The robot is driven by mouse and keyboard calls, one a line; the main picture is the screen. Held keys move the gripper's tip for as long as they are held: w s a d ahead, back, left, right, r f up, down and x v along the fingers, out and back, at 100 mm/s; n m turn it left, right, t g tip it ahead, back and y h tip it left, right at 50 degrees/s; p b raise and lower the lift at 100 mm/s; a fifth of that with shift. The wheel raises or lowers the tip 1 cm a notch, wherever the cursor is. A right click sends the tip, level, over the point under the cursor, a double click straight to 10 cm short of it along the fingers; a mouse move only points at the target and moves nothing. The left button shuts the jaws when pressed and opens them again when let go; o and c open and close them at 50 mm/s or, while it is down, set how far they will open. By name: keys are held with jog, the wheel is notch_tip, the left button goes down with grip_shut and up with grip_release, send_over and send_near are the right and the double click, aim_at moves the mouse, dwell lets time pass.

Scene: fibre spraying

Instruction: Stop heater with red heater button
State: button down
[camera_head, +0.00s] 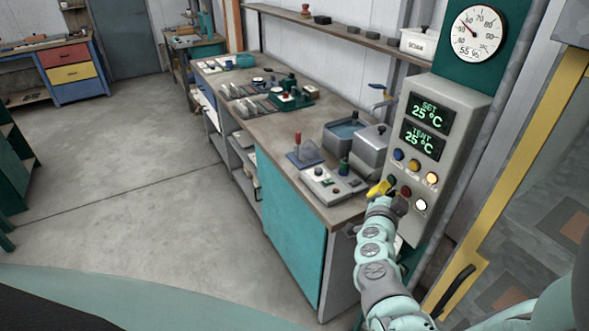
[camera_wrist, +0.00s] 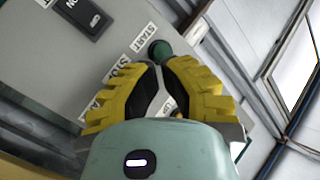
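A grey heater panel (camera_head: 440,120) at the right shows SET 25 °C and TENT 25 °C. Its lower row has a green button (camera_head: 391,180), a dark red button (camera_head: 406,191) and a lit white one (camera_head: 421,204). My gripper (camera_head: 378,188) has yellow fingers and is just left of this row, over the bench corner. In the wrist view its fingertips (camera_wrist: 161,64) are together with nothing seen between them. They are close to a green button (camera_wrist: 160,50) labelled START on a grey surface. A partly covered STOP label (camera_wrist: 123,68) is beside the left finger. No red button shows there; the fingers may hide it.
A bench-top control box (camera_head: 332,184) stands at the near end of the workbench (camera_head: 258,130), left of my gripper. Metal containers (camera_head: 369,148) stand behind it. A yellow frame (camera_head: 510,170) is right of the panel. The floor at left is clear.

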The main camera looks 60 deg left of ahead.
jog(key=shift+w, duration=0.1)
jog(key=shift+w, duration=0.3)
jog(key=shift+w+d, duration=0.1)
jog(key=shift+w, duration=0.35)
dwell(0.7)
dwell(0.4)
jog(key=shift+s, duration=0.85)
jog(key=shift+s+a+p, duration=0.15)
jog(key=shift+s, duration=1.15)
jog(key=shift+s+a+p, duration=0.15)
jog(key=shift+s, duration=1.1)
